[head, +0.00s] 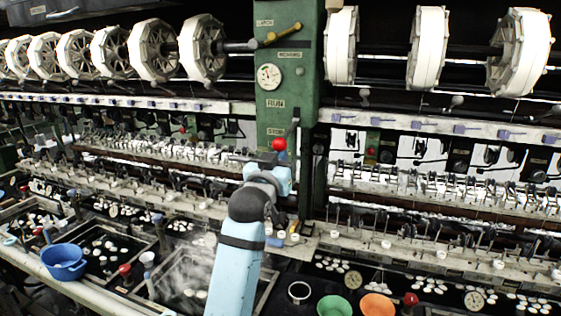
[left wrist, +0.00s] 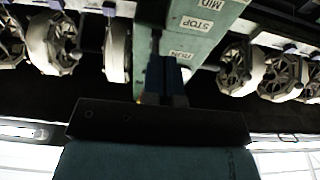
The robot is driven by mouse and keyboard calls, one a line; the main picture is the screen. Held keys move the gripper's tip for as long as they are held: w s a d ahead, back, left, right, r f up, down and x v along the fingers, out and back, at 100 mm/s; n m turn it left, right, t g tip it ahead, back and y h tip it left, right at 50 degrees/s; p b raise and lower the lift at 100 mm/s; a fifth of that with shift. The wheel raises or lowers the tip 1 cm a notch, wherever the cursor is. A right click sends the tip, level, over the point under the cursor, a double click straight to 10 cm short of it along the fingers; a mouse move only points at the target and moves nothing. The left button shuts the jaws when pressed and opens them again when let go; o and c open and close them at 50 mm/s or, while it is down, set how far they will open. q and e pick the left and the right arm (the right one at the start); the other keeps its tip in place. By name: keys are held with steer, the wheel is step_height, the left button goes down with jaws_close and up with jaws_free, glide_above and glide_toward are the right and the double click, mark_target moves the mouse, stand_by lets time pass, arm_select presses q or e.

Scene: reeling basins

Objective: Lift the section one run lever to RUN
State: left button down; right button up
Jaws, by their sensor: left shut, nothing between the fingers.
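The section one run lever shows its red ball knob (head: 279,144) in the head view, low on the green control column (head: 290,60), beside the STOP label (head: 274,134) and below the RUN label (head: 275,104). My left gripper (head: 282,165) is just below the knob; whether they touch cannot be told. In the left wrist view the fingers (left wrist: 165,85) are shut and empty, pointing at the column. The STOP label (left wrist: 197,24) and RUN label (left wrist: 180,53) appear upside down there. The lever's shaft is mostly hidden. My right gripper is not in view.
White reels (head: 427,48) line the top on both sides of the column. Rows of thread guides run below them. A blue bowl (head: 64,261), a green bowl (head: 334,306) and an orange bowl (head: 377,305) sit along the basins in front. A round gauge (head: 269,76) is on the column.

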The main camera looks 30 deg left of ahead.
mark_target(277, 147)
arm_select(q)
steer(key=shift+s+r, duration=0.2)
steer(key=shift+r, duration=0.75)
steer(key=shift+r, duration=0.1)
steer(key=shift+r, duration=0.85)
steer(key=shift+f+b, duration=0.45)
steer(key=shift+f, duration=0.3)
